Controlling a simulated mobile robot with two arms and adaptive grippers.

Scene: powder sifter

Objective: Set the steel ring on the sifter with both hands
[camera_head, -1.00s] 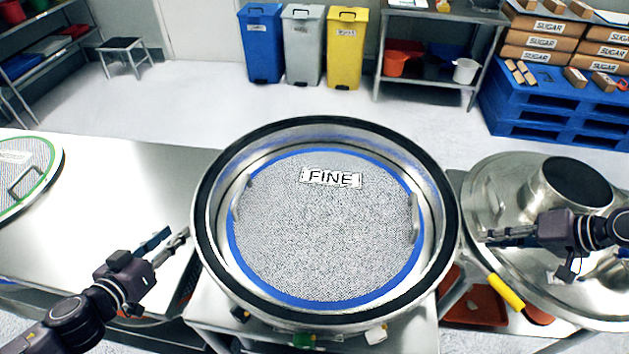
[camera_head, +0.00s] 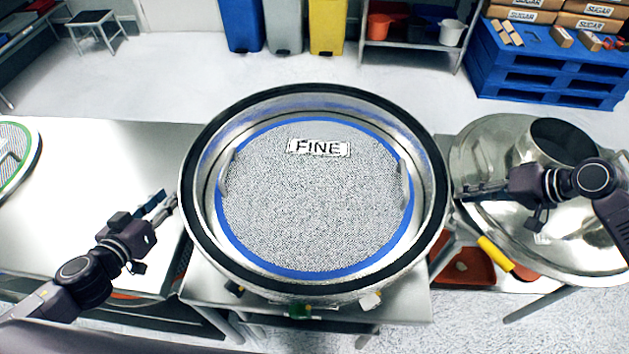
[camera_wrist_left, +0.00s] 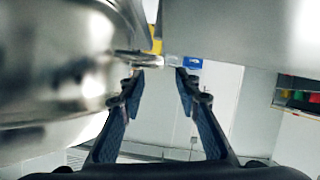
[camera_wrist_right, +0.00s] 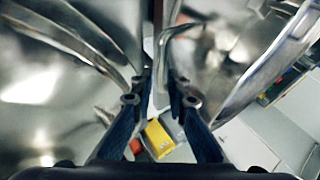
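A round steel ring (camera_head: 437,225) with a black rim surrounds the blue-edged FINE screen (camera_head: 310,205) on the sifter; I cannot see a seam between ring and sifter body. My left gripper (camera_head: 170,200) is beside the ring's left side. In the left wrist view its fingers (camera_wrist_left: 160,78) are apart, with a thin steel handle (camera_wrist_left: 140,58) at their tips and the steel wall to the left. My right gripper (camera_head: 460,192) is at the ring's right side. In the right wrist view its fingers (camera_wrist_right: 160,85) are close around a bent steel bar (camera_wrist_right: 177,33); contact is unclear.
A steel table (camera_head: 90,200) stands at left, bearing a green-edged screen (camera_head: 22,160). A steel lid (camera_head: 490,150) with a dark spout lies at right, behind my right gripper. A yellow handle (camera_head: 495,253) and orange bins sit below. Blue pallets (camera_head: 540,75) stand at the back.

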